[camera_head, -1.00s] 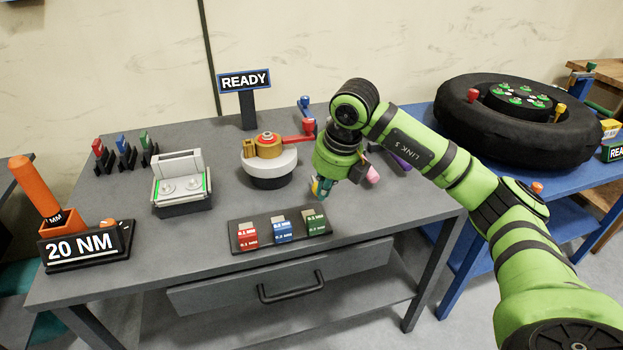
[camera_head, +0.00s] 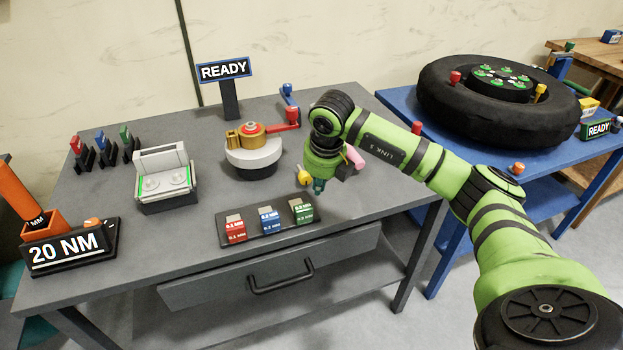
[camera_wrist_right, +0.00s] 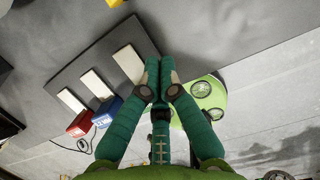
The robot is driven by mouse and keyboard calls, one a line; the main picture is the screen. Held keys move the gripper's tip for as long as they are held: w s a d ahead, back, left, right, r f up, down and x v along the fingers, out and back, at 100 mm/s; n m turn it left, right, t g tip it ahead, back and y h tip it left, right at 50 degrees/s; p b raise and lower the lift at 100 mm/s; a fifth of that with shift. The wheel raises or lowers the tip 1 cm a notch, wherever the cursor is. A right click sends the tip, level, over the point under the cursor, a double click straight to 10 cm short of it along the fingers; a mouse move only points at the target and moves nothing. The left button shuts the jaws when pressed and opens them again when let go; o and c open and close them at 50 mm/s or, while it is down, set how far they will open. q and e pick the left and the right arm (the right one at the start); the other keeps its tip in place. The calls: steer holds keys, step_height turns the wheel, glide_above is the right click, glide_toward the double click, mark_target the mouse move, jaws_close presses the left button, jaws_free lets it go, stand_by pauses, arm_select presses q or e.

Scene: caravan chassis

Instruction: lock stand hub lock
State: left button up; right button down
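The stand hub is a brass-coloured hub (camera_head: 246,139) on a round white stand (camera_head: 253,158) at the middle back of the grey bench. A red lever (camera_head: 283,126), which may be the lock, points right from it. Its red end knob stands at the right. My right gripper (camera_head: 319,187) points down in front and to the right of the stand, apart from hub and lever. In the right wrist view its teal fingers (camera_wrist_right: 159,68) meet, with nothing visible between them. My left gripper is in neither view.
A dark tray (camera_head: 223,226) with red, blue and green blocks lies in front of the gripper. A yellow knob (camera_head: 304,178) is close beside it and a pink object (camera_head: 355,158) shows behind the wrist. A READY sign (camera_head: 224,70) stands behind the hub.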

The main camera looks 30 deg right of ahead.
mark_target(305, 178)
steer(key=shift+x, duration=1.15)
steer(key=shift+w+d+f+p, duration=0.1)
steer(key=shift+w+p, duration=0.1)
steer(key=shift+w, duration=0.3)
steer(key=shift+w+d+f+p, duration=0.1)
steer(key=shift+w+p, duration=0.1)
steer(key=shift+w, duration=0.3)
steer(key=shift+w+d+f, duration=0.1)
steer(key=shift+w+d, duration=0.05)
steer(key=shift+w, duration=0.35)
steer(key=shift+w+d, duration=0.15)
steer(key=shift+w, duration=0.35)
